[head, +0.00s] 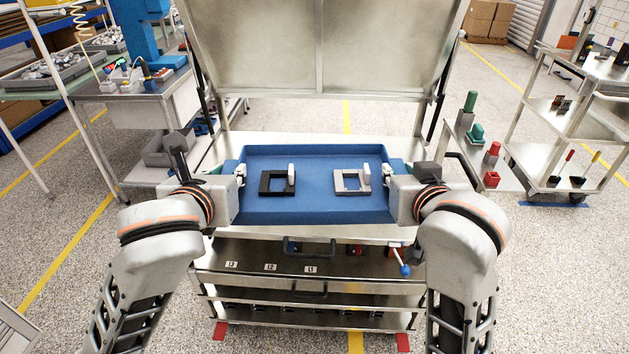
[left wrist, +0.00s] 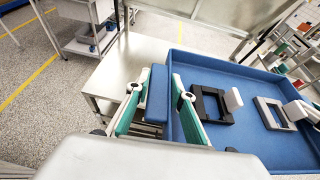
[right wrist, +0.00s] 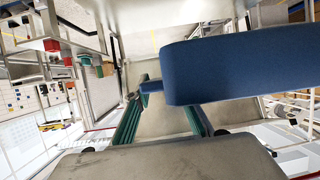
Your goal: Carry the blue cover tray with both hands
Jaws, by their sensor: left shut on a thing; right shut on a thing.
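The blue cover tray (head: 315,208) is level in the head view, over the steel bench. It holds a dark square frame (head: 265,183) on the left and a light grey one (head: 340,181) on the right, each with a pale upright tab. My left gripper (head: 241,174) is shut on the tray's left handle; the left wrist view shows that blue handle (left wrist: 157,95) between the green-padded fingers. The tray's underside clearance is hard to judge.
The steel bench (head: 290,257) has a raised lid (head: 330,45) behind the tray and a lower shelf with a blue-knobbed lever (head: 404,268). A side shelf at right holds red and green parts (head: 475,132). A grey worktable (head: 140,95) stands at left. Speckled floor is open around.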

